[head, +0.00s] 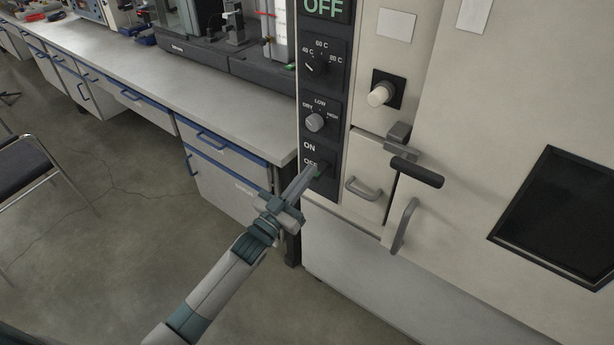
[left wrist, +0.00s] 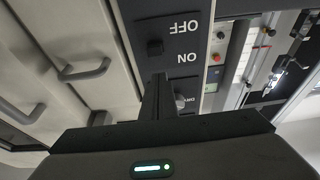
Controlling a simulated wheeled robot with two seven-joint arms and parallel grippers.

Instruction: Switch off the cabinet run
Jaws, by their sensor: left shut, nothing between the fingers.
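The cabinet's dark control panel (head: 323,130) carries a switch with ON and OFF labels at its lower end. In the left wrist view the panel is upside down, and the switch's small black knob (left wrist: 155,47) shows beside the two labels. I cannot tell which way it is set. A display (head: 325,6) at the top of the panel reads OFF in green. My left gripper (head: 311,171) is shut and empty, its tips in front of the switch area and partly covering it. Its fingers (left wrist: 158,80) point at the knob; contact cannot be told. My right gripper is not in view.
Above the switch are a humidity dial (head: 314,122) and a temperature dial (head: 315,66). Right of the panel are a small handle (head: 362,189), a dark door lever (head: 417,172) and a larger handle (head: 403,226). A lab bench (head: 215,103) stands left.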

